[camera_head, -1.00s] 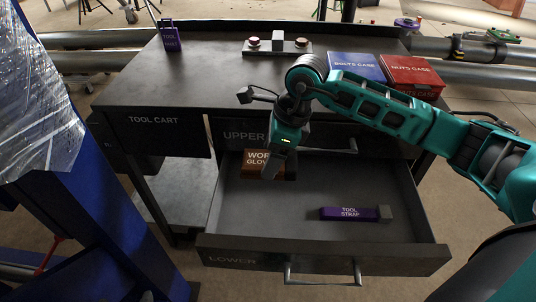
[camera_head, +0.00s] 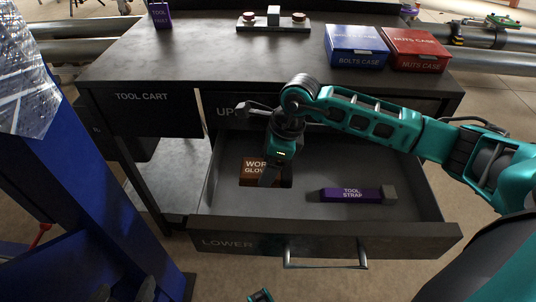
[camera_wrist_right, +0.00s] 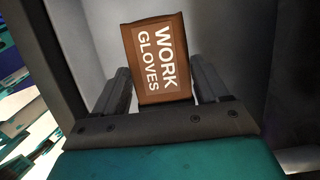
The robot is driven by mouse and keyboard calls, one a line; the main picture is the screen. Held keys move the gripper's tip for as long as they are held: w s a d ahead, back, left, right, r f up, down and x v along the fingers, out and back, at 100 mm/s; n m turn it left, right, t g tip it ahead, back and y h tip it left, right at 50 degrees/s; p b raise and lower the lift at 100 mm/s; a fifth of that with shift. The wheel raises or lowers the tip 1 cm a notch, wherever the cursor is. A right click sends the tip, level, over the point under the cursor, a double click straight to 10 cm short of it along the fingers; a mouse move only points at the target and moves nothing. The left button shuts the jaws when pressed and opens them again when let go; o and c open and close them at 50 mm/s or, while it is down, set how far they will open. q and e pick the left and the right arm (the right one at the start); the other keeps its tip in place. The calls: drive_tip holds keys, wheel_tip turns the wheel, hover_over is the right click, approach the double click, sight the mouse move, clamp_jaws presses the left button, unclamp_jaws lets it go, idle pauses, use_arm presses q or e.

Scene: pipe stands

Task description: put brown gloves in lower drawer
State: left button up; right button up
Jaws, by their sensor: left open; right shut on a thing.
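The brown gloves pack (camera_head: 254,166), labelled WORK GLOVES, is inside the open lower drawer (camera_head: 325,237), toward its left side. My right gripper (camera_head: 269,177) reaches down into the drawer and is shut on the pack. In the right wrist view the pack (camera_wrist_right: 158,58) sits between the two dark fingers (camera_wrist_right: 160,92). I cannot tell whether the pack touches the drawer floor. My left gripper (camera_head: 125,292) shows only as dark fingertips at the bottom left edge, apart and empty, far from the pack.
A purple tool strap (camera_head: 350,194) lies in the drawer's right half. The upper drawer (camera_head: 228,111) is above, partly hidden by my right arm. A blue post (camera_head: 95,190) stands left.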

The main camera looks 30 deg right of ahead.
drive_tip(key=shift+f, duration=2.85)
drive_tip(key=shift+f, duration=0.65)
drive_tip(key=o, duration=0.7)
drive_tip(key=shift+o, duration=0.5)
drive_tip(key=shift+o, duration=1.5)
